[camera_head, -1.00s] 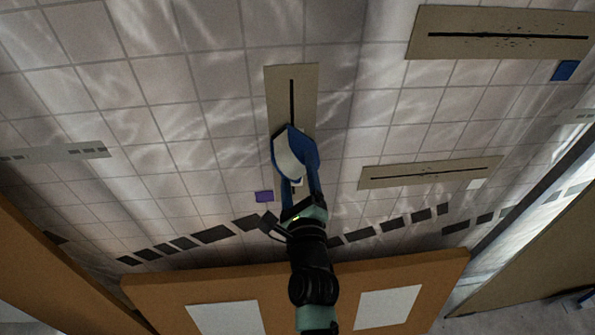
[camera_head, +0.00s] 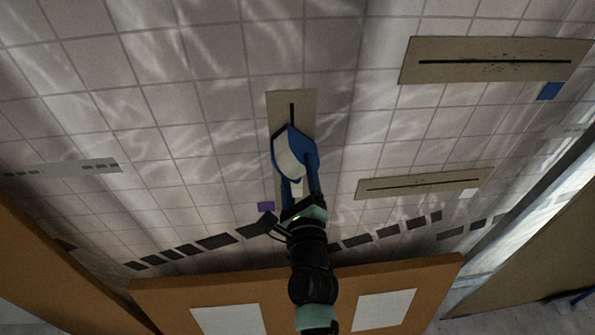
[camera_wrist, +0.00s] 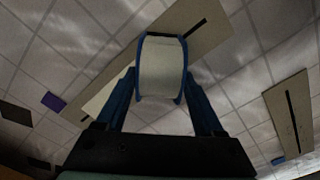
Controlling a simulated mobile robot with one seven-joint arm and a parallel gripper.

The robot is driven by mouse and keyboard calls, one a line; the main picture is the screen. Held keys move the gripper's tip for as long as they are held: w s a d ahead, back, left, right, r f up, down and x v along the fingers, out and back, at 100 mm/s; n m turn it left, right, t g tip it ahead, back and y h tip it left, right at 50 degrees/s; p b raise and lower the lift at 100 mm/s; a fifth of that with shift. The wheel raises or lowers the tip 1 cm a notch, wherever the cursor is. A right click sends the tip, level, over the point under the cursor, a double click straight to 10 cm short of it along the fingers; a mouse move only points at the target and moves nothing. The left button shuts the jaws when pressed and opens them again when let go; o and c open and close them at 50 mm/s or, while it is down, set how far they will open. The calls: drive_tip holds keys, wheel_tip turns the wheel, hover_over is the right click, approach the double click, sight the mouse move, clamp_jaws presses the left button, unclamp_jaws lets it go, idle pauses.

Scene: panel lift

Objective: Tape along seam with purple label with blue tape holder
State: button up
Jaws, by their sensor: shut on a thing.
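My gripper (camera_head: 299,185) is shut on the blue tape holder (camera_head: 308,150), which carries a wide white roll. In the wrist view the holder (camera_wrist: 161,68) sits between my blue fingers. Behind it is a tan panel (camera_head: 306,103) with a dark seam (camera_head: 292,112) running lengthwise; the holder hides the seam's lower part. I cannot tell whether the holder touches the panel. The purple label (camera_head: 266,207) lies left of this panel's lower end, and also shows at left in the wrist view (camera_wrist: 53,102).
A wide seam panel (camera_head: 420,76) with a blue label (camera_head: 549,91) is at upper right. A smaller one (camera_head: 380,192) with a white label (camera_head: 468,193) is below it. An orange board (camera_head: 290,278) with white sheets stands below. Tiles around the purple-label panel are clear.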

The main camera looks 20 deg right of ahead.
sight(297, 159)
drive_tip(key=shift+w+r+p, duration=0.1)
drive_tip(key=shift+r+p, duration=2.45)
drive_tip(key=shift+r, duration=0.6)
drive_tip(key=shift+r+b, duration=0.5)
drive_tip(key=shift+r, duration=0.15)
drive_tip(key=shift+f+b, duration=4)
drive_tip(key=shift+f, duration=0.65)
wheel_tip(297, 159, down, 25)
drive_tip(key=b, duration=2.3)
drive_tip(key=shift+r, duration=0.1)
